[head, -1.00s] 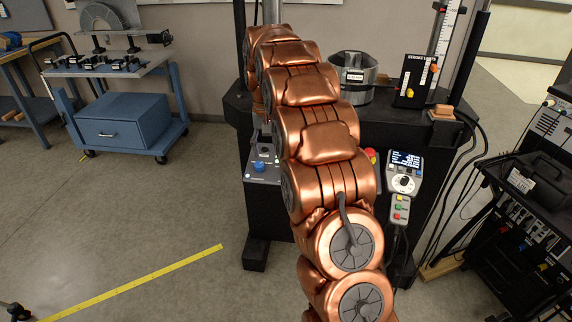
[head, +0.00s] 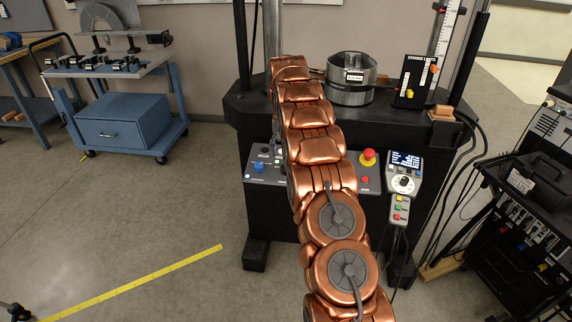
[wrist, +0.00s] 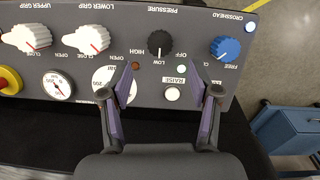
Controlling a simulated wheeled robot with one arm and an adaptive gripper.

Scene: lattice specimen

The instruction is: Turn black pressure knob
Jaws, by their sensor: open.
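The black pressure knob (wrist: 159,43) shows in the wrist view on the grey control panel (wrist: 190,15), under the PRESSURE label, which appears upside down. My gripper (wrist: 166,88) is open and empty. Its two purple-padded fingers reach over the panel's lower part, and the knob lies beyond the gap between the fingertips, apart from both. Part of the panel (head: 262,172) shows left of the arm.
Two white grip knobs (wrist: 88,40) and a blue crosshead knob (wrist: 225,47) flank the pressure knob. A white RAISE button (wrist: 172,94) and a dial gauge (wrist: 57,86) sit nearby. A red emergency button (head: 368,157) and a handheld controller (head: 402,180) stand right of the arm.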

